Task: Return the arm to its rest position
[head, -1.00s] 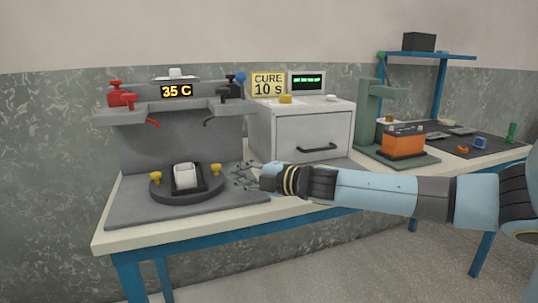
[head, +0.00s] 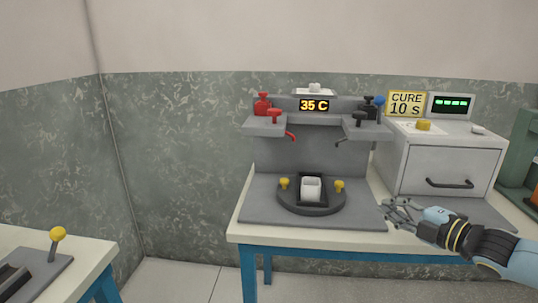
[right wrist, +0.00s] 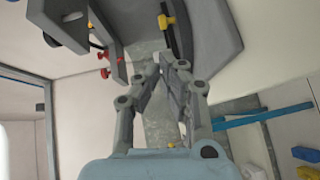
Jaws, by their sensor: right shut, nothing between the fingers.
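My right gripper (head: 392,212) reaches in from the right in the head view, in front of the bench's front right area. Its fingers are shut and hold nothing; they also show in the right wrist view (right wrist: 168,65). It is apart from the round dark turntable (head: 312,206), which carries a white block in a black holder (head: 312,187) between two yellow knobs. My left gripper is not in any view.
A grey station with red and black valves and a 35 C display (head: 314,105) stands behind the turntable. A white cabinet (head: 440,160) is at the right. Another table (head: 90,252) with a yellow-knobbed lever (head: 57,236) is at the lower left. Floor (head: 190,280) shows between the tables.

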